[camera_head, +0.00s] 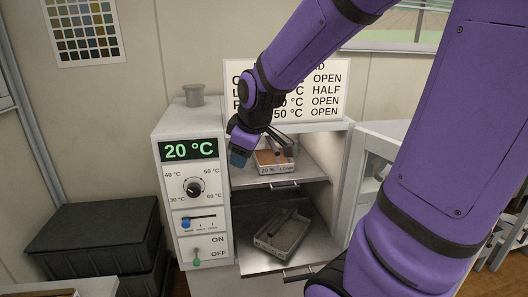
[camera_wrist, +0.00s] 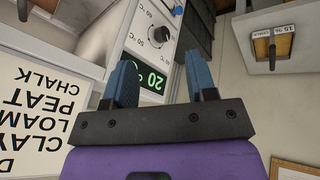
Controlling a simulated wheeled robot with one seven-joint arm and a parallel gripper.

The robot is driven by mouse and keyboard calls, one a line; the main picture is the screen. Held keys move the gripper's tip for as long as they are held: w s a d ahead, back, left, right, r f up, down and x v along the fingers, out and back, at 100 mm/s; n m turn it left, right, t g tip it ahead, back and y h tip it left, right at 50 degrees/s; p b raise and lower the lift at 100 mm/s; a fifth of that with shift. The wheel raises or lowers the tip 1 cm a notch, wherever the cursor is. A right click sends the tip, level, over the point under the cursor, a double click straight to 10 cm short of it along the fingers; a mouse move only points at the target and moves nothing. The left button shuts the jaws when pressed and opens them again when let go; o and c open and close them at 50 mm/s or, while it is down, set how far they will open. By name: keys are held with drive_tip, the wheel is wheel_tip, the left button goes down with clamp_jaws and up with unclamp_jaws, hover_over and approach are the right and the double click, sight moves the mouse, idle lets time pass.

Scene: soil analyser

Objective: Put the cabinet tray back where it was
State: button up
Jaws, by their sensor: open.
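The cabinet (camera_head: 190,200) stands open at the front with two metal shelves. A small tray (camera_head: 274,170) of brown soil, its label reading "20 % LOAM", sits on the upper shelf. A second pale tray (camera_head: 281,238) with a dark, mostly bare inside lies at an angle on the lower shelf. I cannot tell from these frames which tray is the cabinet tray.
The control panel shows 20 °C on its display (camera_head: 189,150), above a knob, a slider and a switch. A sign (camera_head: 310,92) stands on top. The cabinet door (camera_head: 372,160) is swung open at right. Black crates (camera_head: 95,240) stand left. Another labelled tray (camera_wrist: 270,47) shows in the wrist view.

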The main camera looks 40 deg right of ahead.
drive_tip(key=s+a+r+m, duration=0.3)
drive_tip(key=s+a, duration=0.1)
drive_tip(key=s, duration=0.3)
drive_tip(key=s+a+r+m, duration=0.3)
drive_tip(key=s+r, duration=0.1)
drive_tip(key=s, duration=0.4)
drive_tip(key=shift+s+a+r+y, duration=0.25)
drive_tip(key=shift+s+a+y, duration=0.05)
drive_tip(key=shift+a+y, duration=0.1)
